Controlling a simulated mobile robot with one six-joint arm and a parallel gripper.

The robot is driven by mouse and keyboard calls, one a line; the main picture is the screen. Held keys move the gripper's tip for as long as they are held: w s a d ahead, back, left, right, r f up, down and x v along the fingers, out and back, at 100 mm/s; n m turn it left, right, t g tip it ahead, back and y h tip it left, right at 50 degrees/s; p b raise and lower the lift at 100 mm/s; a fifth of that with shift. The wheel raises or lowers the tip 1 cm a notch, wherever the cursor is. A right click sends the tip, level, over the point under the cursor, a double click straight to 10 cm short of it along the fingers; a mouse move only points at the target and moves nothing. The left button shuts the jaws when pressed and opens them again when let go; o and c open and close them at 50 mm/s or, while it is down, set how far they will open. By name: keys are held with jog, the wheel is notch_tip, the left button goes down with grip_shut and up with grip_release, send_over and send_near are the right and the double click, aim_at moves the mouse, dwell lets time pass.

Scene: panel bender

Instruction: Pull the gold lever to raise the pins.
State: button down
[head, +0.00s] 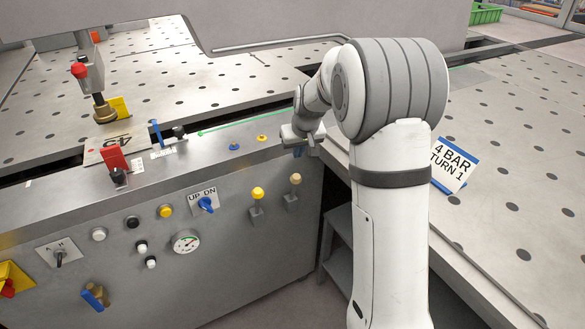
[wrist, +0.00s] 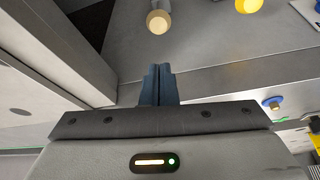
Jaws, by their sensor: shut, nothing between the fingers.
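Two short levers stand on the grey front panel. The right one has a pale tan-gold knob (head: 296,179), and the left one has a bright yellow knob (head: 257,193). In the wrist view, the tan-gold knob (wrist: 158,22) is at top centre, beyond my fingertips and apart from them. The yellow knob (wrist: 248,5) is cut off at the top edge. My gripper (head: 311,151) is shut and empty, above and slightly right of the tan-gold lever. Its dark blue fingers (wrist: 158,72) are together in the wrist view. I cannot see the pins clearly.
The panel also holds an UP/DN switch (head: 206,204), a pressure gauge (head: 186,242) and several buttons. A blue button (head: 234,146) and a yellow button (head: 262,138) are on the ledge above. A "4 BAR TURN 1" sign (head: 453,165) stands on the right-hand perforated table (head: 530,160).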

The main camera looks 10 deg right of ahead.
jog(key=shift+f, duration=0.1)
jog(key=x, duration=0.9)
jog(key=shift+w+f+p, duration=0.15)
jog(key=shift+f+p, duration=0.2)
jog(key=shift+f, duration=0.05)
jog(key=shift+f, duration=0.1)
